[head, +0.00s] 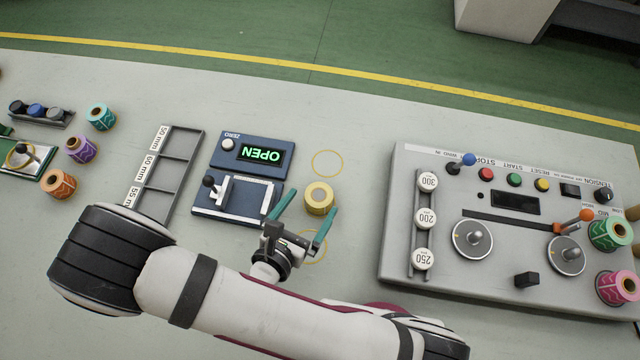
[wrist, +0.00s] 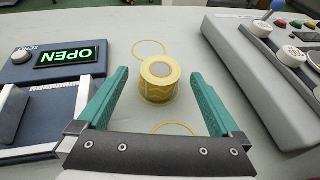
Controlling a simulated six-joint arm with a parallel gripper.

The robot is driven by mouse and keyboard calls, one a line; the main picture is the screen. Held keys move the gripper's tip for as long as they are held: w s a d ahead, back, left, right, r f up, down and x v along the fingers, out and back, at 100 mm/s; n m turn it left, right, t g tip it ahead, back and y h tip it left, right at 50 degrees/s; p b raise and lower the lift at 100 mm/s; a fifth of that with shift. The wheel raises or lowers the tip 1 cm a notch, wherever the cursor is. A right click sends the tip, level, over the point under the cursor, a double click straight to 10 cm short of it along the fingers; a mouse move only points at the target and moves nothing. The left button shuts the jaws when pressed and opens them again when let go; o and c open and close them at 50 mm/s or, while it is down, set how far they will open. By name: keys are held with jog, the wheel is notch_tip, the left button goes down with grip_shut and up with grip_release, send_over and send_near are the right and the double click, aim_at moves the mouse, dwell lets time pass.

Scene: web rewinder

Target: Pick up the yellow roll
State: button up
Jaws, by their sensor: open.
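The yellow roll (head: 319,198) stands upright on the grey table, between the blue device and the large grey control panel. In the wrist view the yellow roll (wrist: 159,79) sits ahead of and between my fingers, on a thin yellow ring marking. My gripper (head: 304,220) has its two teal fingers spread wide. In the wrist view my gripper (wrist: 160,92) is open and empty, one finger on each side of the roll, with gaps between fingers and roll.
The blue device (head: 250,155) with a green OPEN display is close on the left. The control panel (head: 400,250) with knobs and weights is on the right. A grey sorting tray (head: 188,150) and teal (head: 100,116), purple (head: 80,149) and orange rolls (head: 58,184) lie further left.

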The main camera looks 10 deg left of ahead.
aim_at(324, 187)
jog(key=shift+x, duration=1.2)
jog(key=x, duration=0.5)
jog(key=shift+w+d+f, duration=0.1)
jog(key=shift+d+f, duration=0.05)
jog(key=shift+f, duration=0.2)
jog(key=shift+r, duration=0.1)
jog(key=c, duration=1.4)
